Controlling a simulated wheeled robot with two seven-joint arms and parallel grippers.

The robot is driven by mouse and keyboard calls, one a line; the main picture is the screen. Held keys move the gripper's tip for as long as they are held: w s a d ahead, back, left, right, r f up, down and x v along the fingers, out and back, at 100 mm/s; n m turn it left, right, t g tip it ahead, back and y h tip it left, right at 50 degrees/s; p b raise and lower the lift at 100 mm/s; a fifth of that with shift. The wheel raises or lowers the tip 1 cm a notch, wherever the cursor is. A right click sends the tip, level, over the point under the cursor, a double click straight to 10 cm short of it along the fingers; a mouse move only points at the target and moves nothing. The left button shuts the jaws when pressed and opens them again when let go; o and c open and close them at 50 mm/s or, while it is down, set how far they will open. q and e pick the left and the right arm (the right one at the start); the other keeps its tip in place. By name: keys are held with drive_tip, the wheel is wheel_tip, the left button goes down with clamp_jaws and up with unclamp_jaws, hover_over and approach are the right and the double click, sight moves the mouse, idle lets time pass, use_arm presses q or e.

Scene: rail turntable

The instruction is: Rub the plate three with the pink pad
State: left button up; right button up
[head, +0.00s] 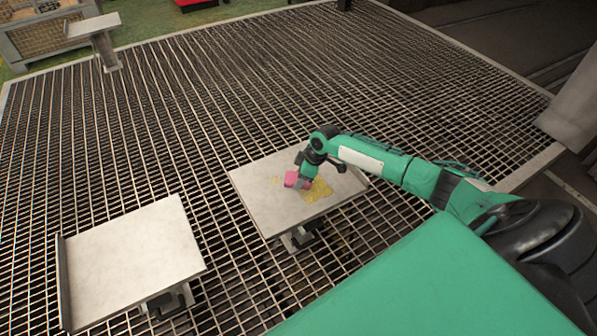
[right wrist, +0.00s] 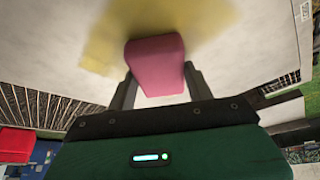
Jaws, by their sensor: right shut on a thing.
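The pink pad (head: 291,179) is held in my right gripper (head: 300,181), low over a pale plate (head: 262,205) on a stand. In the right wrist view the pad (right wrist: 155,65) sits between the two dark fingers, with its far end at a yellow patch (right wrist: 105,45). I cannot tell for certain whether the pad touches the plate. In the head view a yellow patch (head: 318,190) lies on the plate right of the gripper, with a fainter yellow spot left of the pad. My left gripper is not in view. No number shows on the plate.
A second pale plate (head: 135,255) with a raised left edge stands at the lower left, with no yellow seen on it. A small raised stand (head: 93,27) is at the far upper left, near a crate (head: 45,38). Open metal grating (head: 200,110) surrounds the plates.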

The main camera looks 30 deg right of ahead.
sight(313, 193)
drive_tip(key=shift+s+a+r+p, duration=0.1)
drive_tip(key=shift+s+r+p, duration=0.05)
drive_tip(key=shift+s+p, duration=2.15)
drive_tip(key=shift+s, duration=0.45)
drive_tip(key=shift+s+a+f+p, duration=0.1)
drive_tip(key=shift+s+f+p, duration=0.2)
drive_tip(key=shift+s, duration=0.4)
drive_tip(key=shift+s+a+r+p, duration=0.1)
drive_tip(key=shift+s+r+p, duration=0.05)
drive_tip(key=shift+s+p, duration=1.1)
drive_tip(key=shift+s, duration=0.45)
drive_tip(key=shift+d, duration=0.55)
drive_tip(key=shift+d+b, duration=0.4)
drive_tip(key=shift+d, duration=0.3)
drive_tip(key=shift+w+f+b, duration=0.2)
drive_tip(key=shift+w+b, duration=0.75)
drive_tip(key=shift+w, duration=0.3)
drive_tip(key=shift+w+r, duration=0.1)
drive_tip(key=shift+w, duration=0.4)
